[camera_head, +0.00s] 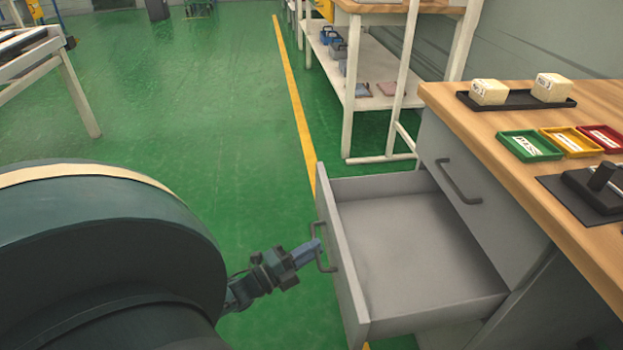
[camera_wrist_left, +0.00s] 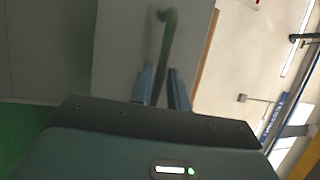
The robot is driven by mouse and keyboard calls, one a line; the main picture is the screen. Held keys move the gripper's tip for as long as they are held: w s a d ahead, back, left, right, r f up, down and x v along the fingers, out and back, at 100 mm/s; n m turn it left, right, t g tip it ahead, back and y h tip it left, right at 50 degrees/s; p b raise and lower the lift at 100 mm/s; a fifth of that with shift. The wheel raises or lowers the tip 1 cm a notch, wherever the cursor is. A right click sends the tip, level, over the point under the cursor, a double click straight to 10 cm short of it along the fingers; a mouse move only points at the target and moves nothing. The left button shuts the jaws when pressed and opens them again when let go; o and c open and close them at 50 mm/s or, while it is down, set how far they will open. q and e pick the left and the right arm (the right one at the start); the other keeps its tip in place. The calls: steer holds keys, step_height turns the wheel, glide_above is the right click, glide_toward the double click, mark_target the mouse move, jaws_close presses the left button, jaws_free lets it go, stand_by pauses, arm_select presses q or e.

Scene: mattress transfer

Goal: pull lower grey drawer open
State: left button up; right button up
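The lower grey drawer (camera_head: 410,240) is pulled well out of the workbench cabinet in the head view, and its inside looks empty. Its dark bar handle (camera_head: 318,243) is on the drawer's front panel. My left gripper (camera_head: 308,252) reaches the handle from the left. In the left wrist view, the handle (camera_wrist_left: 168,35) runs down between the two blue fingers of the left gripper (camera_wrist_left: 163,88), which appear shut on it. The exact contact is partly hidden by the gripper body. My right gripper is not in view.
The upper grey drawer (camera_head: 470,190) is shut above the open one. The wooden benchtop (camera_head: 460,110) carries a black tray (camera_head: 515,101) with two pale blocks, and green, yellow and red trays. A white shelf rack (camera_head: 362,130) stands behind. Green floor (camera_head: 220,120) is clear to the left.

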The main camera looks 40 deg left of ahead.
arm_select(q)
steer(key=o, duration=0.3)
steer(key=v, duration=1.3)
steer(key=shift+p, duration=0.45)
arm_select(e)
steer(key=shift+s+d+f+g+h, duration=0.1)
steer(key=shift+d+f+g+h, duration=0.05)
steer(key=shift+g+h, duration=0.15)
arm_select(q)
steer(key=shift+s, duration=0.1)
